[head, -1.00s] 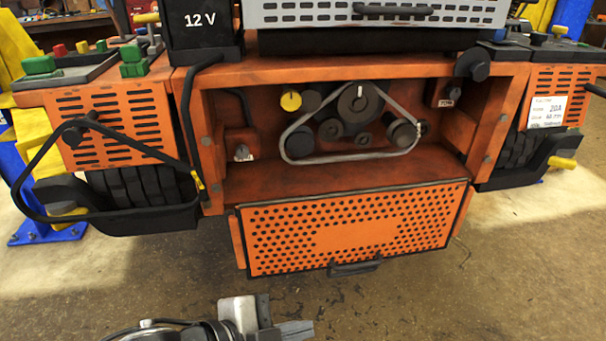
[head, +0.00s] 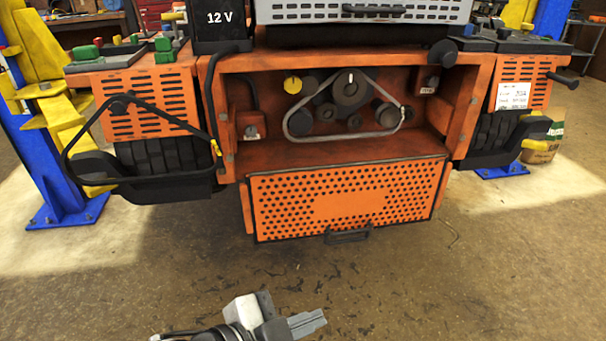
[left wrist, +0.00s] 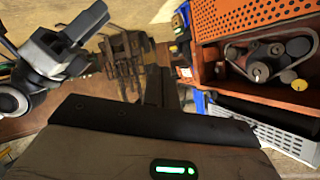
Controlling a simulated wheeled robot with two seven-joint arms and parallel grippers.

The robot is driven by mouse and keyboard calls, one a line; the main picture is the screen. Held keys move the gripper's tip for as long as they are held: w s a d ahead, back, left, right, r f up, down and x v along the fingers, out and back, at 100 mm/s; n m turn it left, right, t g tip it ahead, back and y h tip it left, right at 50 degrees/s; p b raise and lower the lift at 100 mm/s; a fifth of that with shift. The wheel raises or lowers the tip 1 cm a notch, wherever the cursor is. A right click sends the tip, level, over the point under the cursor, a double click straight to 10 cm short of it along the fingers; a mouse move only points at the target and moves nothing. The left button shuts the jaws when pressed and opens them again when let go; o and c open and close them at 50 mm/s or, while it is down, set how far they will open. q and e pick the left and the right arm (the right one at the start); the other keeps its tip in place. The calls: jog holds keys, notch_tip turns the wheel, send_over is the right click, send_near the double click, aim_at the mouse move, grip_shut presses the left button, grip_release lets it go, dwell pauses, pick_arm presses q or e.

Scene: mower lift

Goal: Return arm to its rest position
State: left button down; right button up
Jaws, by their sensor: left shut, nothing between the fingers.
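My left gripper (head: 308,322) is at the bottom middle of the head view, over bare floor. Its grey fingers are together with nothing between them, and they point right. It is well in front of the orange mower (head: 210,130), apart from it. In the left wrist view, grey gripper parts (left wrist: 75,38) show at the upper left, away from the mower at the right. The perforated orange panel (head: 348,203) hangs open below the bay. In the bay, a belt (head: 345,136) runs around dark pulleys.
The floor (head: 450,290) in front is clear.

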pick_arm(q)
jog(key=s+a+f+n+t+y+p, duration=0.1)
jog(key=a+f+n+y+p, duration=0.1)
jog(key=a+f+n, duration=0.3)
jog(key=s+a+f+n+t+y+p, duration=0.1)
jog(key=a+f+n+y, duration=0.3)
jog(key=a+n, duration=0.4)
jog(key=shift+s+a+f+n+t+y+p, duration=0.45)
jog(key=shift+s+a+y, duration=0.15)
jog(key=shift+s+a, duration=0.1)
jog(key=shift+s, duration=0.1)
